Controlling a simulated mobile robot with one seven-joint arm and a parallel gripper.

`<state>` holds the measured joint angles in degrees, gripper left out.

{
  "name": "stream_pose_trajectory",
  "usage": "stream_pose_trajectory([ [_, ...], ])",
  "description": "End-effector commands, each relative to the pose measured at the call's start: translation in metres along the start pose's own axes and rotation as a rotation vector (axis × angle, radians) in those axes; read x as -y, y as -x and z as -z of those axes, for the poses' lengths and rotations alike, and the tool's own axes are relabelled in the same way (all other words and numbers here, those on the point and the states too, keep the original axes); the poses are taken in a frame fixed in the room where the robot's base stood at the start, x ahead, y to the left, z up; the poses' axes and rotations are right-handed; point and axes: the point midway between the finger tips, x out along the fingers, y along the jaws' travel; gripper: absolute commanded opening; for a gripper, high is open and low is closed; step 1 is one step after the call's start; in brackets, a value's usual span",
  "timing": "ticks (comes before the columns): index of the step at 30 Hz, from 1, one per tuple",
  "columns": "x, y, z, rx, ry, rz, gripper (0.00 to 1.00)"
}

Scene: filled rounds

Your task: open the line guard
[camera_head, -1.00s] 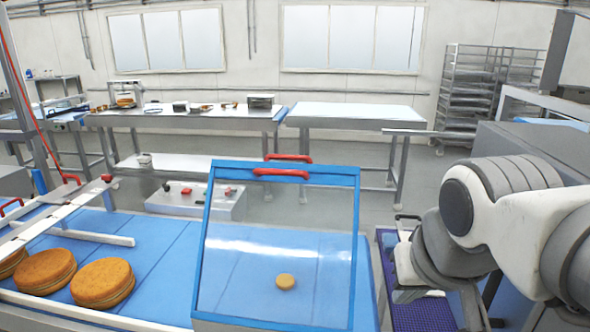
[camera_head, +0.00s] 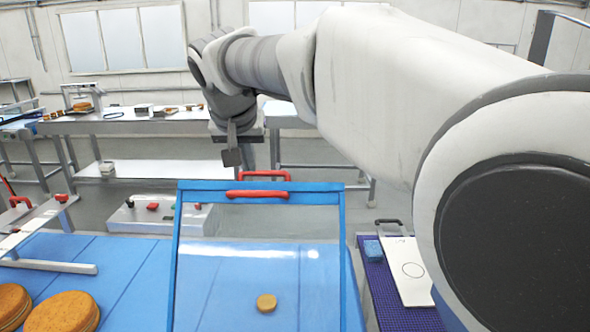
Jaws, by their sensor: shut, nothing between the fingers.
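The line guard (camera_head: 345,262) is a clear panel in a blue frame, sloping over the blue conveyor belt in the lower middle. It looks lowered. A red handle (camera_head: 257,194) runs along its top bar, with a second red handle (camera_head: 263,174) just behind it. A small round cake (camera_head: 267,303) shows through the panel. My gripper (camera_head: 231,157) points down, shut and empty, slightly above and left of the red handles. It appears apart from them, though the depth gap is hard to judge. My arm covers the upper right.
Large round cakes (camera_head: 62,313) lie on the belt (camera_head: 110,255) at the lower left, near a metal rail with red knobs. A purple mat (camera_head: 402,318) with a white board (camera_head: 404,270) and a blue block is right of the guard. Steel tables (camera_head: 150,124) stand behind, across open floor.

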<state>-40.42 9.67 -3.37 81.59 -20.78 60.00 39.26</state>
Motion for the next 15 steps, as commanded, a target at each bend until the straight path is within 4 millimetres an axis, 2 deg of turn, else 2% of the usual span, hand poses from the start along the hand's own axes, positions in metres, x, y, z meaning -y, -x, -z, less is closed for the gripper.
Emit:
stream_pose_trajectory([
  [9,-0.002,-0.057,0.000,0.004,0.000,-0.003,0.00],
  [15,-0.002,-0.082,0.000,0.003,0.000,-0.002,0.00],
])
